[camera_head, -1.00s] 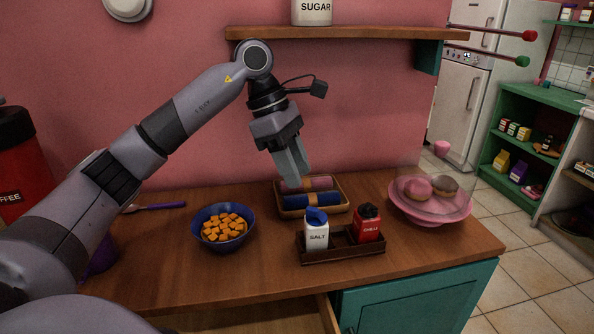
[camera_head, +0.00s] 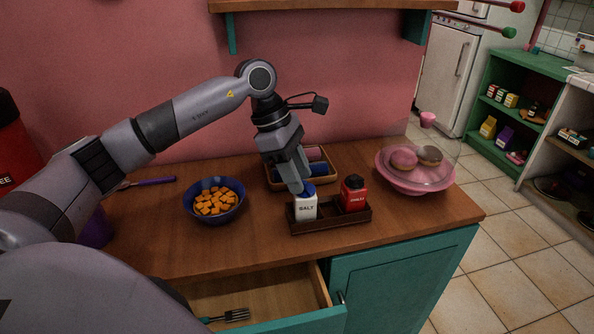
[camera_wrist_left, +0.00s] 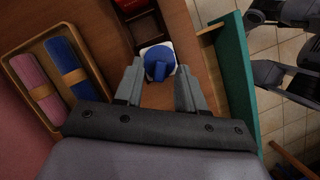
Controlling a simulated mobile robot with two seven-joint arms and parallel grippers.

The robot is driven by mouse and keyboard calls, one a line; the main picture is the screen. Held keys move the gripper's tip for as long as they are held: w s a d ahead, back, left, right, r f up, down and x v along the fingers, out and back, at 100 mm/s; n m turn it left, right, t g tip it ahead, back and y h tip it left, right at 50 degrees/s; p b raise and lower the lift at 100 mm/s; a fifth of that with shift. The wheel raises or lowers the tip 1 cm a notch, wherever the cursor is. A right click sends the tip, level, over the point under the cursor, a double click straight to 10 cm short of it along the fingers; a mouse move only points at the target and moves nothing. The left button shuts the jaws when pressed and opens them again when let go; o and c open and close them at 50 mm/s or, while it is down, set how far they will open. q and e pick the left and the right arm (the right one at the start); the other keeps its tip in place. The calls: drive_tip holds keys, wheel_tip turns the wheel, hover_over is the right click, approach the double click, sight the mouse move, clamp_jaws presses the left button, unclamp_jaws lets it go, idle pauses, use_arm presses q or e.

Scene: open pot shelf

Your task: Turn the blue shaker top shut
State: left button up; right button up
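The salt shaker (camera_head: 306,208) is white with a blue top (camera_head: 306,190) and stands upright at the left end of a dark wooden caddy (camera_head: 330,223). In the left wrist view the blue top (camera_wrist_left: 157,60) shows a raised ridge and lies just beyond the fingertips. My left gripper (camera_head: 298,188) points down at the top, and in the left wrist view its fingers (camera_wrist_left: 158,78) are apart with nothing between the tips. I cannot tell whether a finger touches the top. The gripper partly hides the top in the head view.
A red chili shaker (camera_head: 354,193) stands beside the salt in the caddy. A tray (camera_head: 330,183) of rolled cloths lies behind. A blue bowl (camera_head: 213,218) of orange cubes is left, a pink cake stand (camera_head: 412,182) right. An open drawer (camera_head: 260,293) holds a fork.

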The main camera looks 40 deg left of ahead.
use_arm(q)
clamp_jaws()
drive_tip(key=shift+w+m+g, duration=0.2)
drive_tip(key=shift+m+g, duration=0.15)
drive_tip(key=shift+m, duration=0.65)
drive_tip(key=shift+w+m+g, duration=0.15)
drive_tip(key=shift+m+g, duration=0.2)
drive_tip(key=shift+m, duration=0.65)
unclamp_jaws()
drive_tip(key=shift+r, duration=0.1)
